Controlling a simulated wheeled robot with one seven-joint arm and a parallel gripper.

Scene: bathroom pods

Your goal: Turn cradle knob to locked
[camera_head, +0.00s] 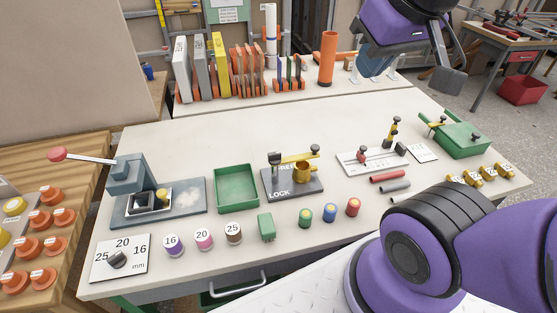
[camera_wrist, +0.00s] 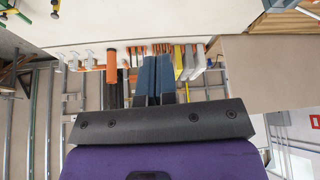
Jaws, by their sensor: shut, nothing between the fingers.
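A dark plate (camera_head: 313,188) with white lettering, "LOCK" at its front edge and a partly covered word at its back, lies mid-table in the head view. It carries a yellow bar (camera_head: 295,158) with a dark knob (camera_head: 314,149) at its right end, and a yellow cup-shaped part (camera_head: 305,174). Which part is the cradle knob, and how it is turned, I cannot tell for sure. My gripper (camera_head: 374,68) is raised at the upper right, well away from the plate. In the wrist view its blue-grey fingers (camera_wrist: 157,72) are together and empty.
A green tray (camera_head: 237,203) and a lever press (camera_head: 130,180) stand left of the plate. A white fixture plate (camera_head: 350,158) with clamps stands right. Several coloured cylinders (camera_head: 305,214) line the front. Upright panels and an orange tube (camera_head: 327,58) stand at the back.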

